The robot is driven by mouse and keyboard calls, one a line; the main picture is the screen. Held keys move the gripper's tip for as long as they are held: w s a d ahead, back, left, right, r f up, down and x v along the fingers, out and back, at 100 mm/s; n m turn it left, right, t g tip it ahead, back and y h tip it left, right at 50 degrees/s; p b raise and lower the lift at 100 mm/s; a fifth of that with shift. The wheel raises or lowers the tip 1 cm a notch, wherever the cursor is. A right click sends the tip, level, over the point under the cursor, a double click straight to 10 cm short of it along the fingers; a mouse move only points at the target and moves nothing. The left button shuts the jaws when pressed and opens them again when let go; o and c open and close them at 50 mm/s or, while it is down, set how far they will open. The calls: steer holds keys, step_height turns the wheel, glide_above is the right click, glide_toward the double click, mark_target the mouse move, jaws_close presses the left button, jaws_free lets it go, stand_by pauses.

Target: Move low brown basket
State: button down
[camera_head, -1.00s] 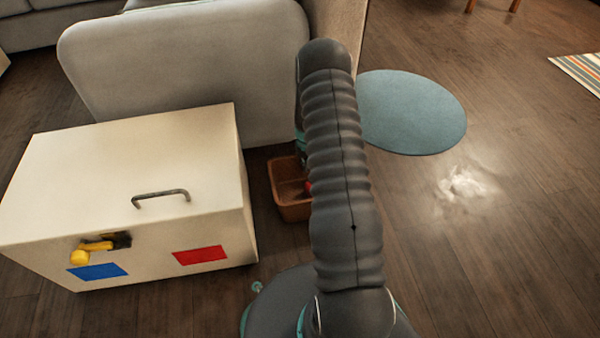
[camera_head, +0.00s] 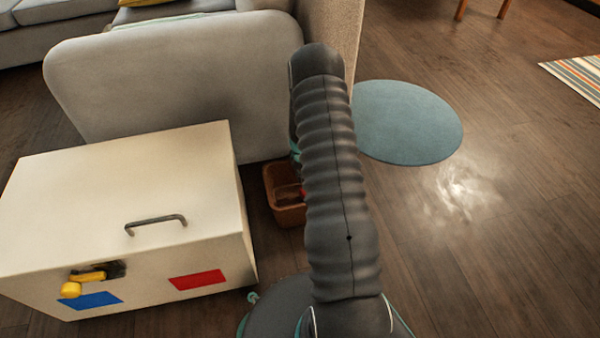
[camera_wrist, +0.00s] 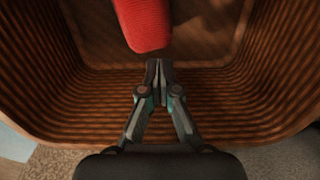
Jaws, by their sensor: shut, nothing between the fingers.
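The low brown basket (camera_head: 287,209) stands on the floor between the white box and my arm, partly hidden behind the arm in the head view. In the wrist view its ribbed inner wall (camera_wrist: 100,95) fills much of the picture. A red object (camera_wrist: 143,22) lies inside the basket, just beyond my fingertips. My gripper (camera_wrist: 160,66) is shut with nothing between its fingers. Its fingertips appear over or inside the basket near the closer wall; their exact height is unclear. The head view hides the gripper behind my arm.
A white box (camera_head: 120,190) with a handle, a yellow latch and blue and red patches stands left of the basket. A grey sofa (camera_head: 175,85) stands right behind. A round blue mat (camera_head: 410,125) lies on open wooden floor at right.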

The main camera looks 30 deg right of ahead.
step_height(320, 180, up, 10)
steer(key=p, duration=0.1)
steer(key=shift+s, duration=0.45)
steer(key=c, duration=1.4)
jaws_free()
steer(key=shift+r, duration=0.2)
steer(key=shift+o, duration=1)
steer(key=a+r+t, duration=0.1)
steer(key=a+r, duration=0.4)
steer(key=r, duration=0.9)
steer(key=shift+s+a+r+n, duration=0.2)
steer(key=shift+s+n, duration=0.1)
steer(key=shift+s, duration=0.15)
steer(key=s+a+r+t, duration=0.1)
steer(key=s+a+r, duration=0.3)
steer(key=r, duration=0.3)
steer(key=s+a+r+t, duration=0.1)
steer(key=s+a+r, duration=0.25)
steer(key=r, duration=0.35)
steer(key=s+a+r+n+t, duration=0.1)
steer(key=s+a+r, duration=0.3)
steer(key=s, duration=0.6)
steer(key=s+a+r+n+t, duration=0.1)
steer(key=s+a+r, duration=0.4)
steer(key=s, duration=0.5)
steer(key=shift+s+a+r+t, duration=0.15)
steer(key=shift+s+r+t, duration=0.05)
steer(key=shift+s+t, duration=0.1)
steer(key=shift+w+a, duration=0.1)
